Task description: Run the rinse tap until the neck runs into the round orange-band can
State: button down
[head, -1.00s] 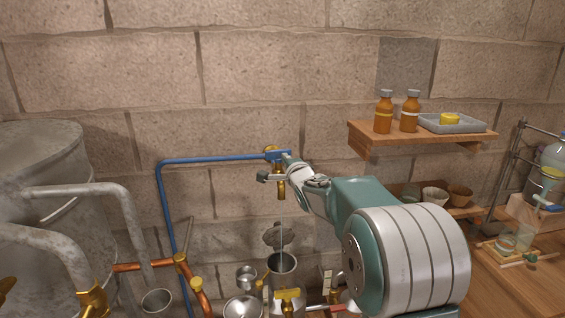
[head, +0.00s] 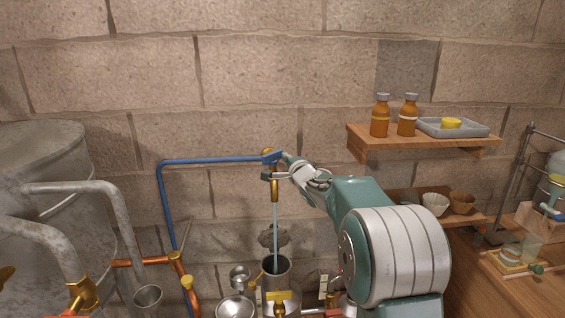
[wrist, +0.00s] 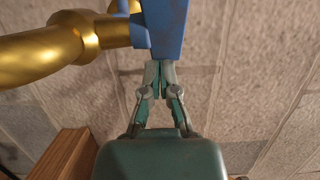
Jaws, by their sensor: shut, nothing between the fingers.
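The brass rinse tap (head: 275,188) hangs at the end of a blue pipe on the wall. A pale blue stream (head: 276,232) falls from it into the open top of an upright metal cylinder (head: 277,266). My gripper (head: 284,158) is shut and empty at the tap's blue top part. In the wrist view, my closed fingertips (wrist: 160,68) are at the lower end of a blue lever (wrist: 166,28), seemingly touching it; the brass tap body (wrist: 50,45) is at left. I cannot make out an orange band on any can, nor water leaving the cylinder's neck.
A metal bowl (head: 236,307), a small metal cup (head: 240,274) and another cup (head: 148,297) stand low down. A big metal vessel (head: 45,190) with pipes is at left. A shelf (head: 425,142) with amber bottles (head: 380,118) is at right.

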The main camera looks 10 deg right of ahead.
jog(key=shift+w+a, duration=0.2)
jog(key=shift+w, duration=0.75)
jog(key=shift+w, duration=0.1)
